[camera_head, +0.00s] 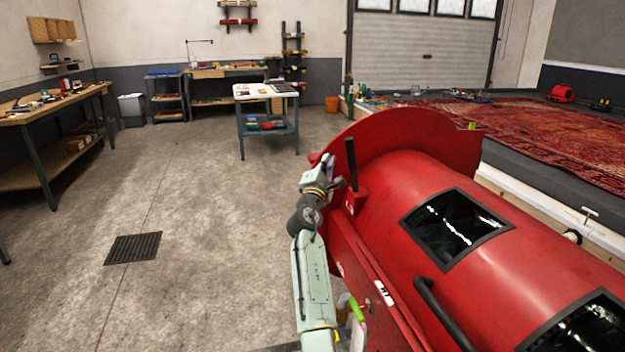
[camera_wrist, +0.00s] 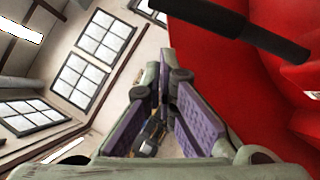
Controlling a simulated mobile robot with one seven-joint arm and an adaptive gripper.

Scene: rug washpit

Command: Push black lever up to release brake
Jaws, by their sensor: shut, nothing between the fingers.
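The black lever (camera_head: 351,164) stands nearly upright from a red bracket on the side of the red drum machine (camera_head: 400,190). In the wrist view the black lever (camera_wrist: 235,26) crosses the upper right in front of the red body. My gripper (camera_head: 329,163) is beside the lever, to its left in the head view. In the wrist view my gripper (camera_wrist: 166,68) has its purple-padded fingers brought together at the tips, with nothing held. The fingertips look apart from the lever, below and left of it. The lever's mount is only partly seen there.
A black handle bar (camera_head: 440,315) and dark windows (camera_head: 456,228) are on the drum. A patterned red rug (camera_head: 540,135) lies to the right. Open concrete floor with a drain grate (camera_head: 133,248) is on the left. A small cart (camera_head: 266,120) and workbench (camera_head: 50,110) stand farther back.

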